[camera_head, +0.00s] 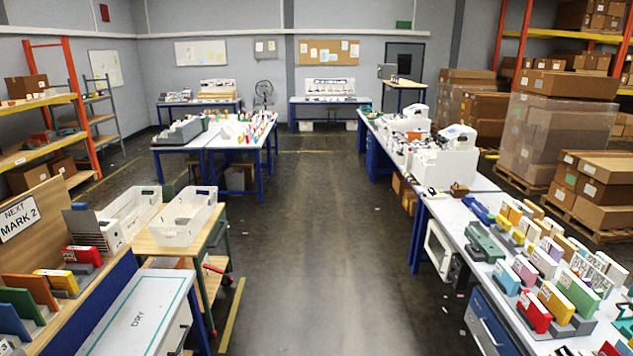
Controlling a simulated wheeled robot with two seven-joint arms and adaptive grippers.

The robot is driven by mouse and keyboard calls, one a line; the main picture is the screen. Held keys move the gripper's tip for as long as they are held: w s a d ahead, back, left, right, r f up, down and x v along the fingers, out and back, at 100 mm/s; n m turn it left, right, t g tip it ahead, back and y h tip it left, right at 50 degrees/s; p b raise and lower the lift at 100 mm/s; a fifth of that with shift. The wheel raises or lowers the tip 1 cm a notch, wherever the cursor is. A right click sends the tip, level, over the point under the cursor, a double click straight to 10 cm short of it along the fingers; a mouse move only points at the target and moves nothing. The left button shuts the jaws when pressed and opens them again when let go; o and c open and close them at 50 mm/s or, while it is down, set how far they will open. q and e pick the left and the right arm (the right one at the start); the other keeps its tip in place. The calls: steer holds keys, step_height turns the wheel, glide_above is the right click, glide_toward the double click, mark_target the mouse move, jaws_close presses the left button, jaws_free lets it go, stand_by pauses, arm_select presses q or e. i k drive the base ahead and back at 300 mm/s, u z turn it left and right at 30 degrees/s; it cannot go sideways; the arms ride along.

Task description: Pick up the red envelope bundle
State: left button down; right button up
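Several red upright blocks could be the red envelope bundle; I cannot tell which one it is. One red block (82,255) stands on the left bench, beside a yellow one. Another red block (534,312) stands in a grey holder near the front of the long right table. A third red piece (609,349) is partly cut off at the bottom edge. Neither of my grippers shows in this view.
The long right table (452,222) carries rows of coloured bundles. White bins (184,234) stand on a wooden-topped cart at the left. The middle floor (305,250) is clear.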

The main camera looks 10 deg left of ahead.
mark_target(71, 255)
steer(key=i, duration=2)
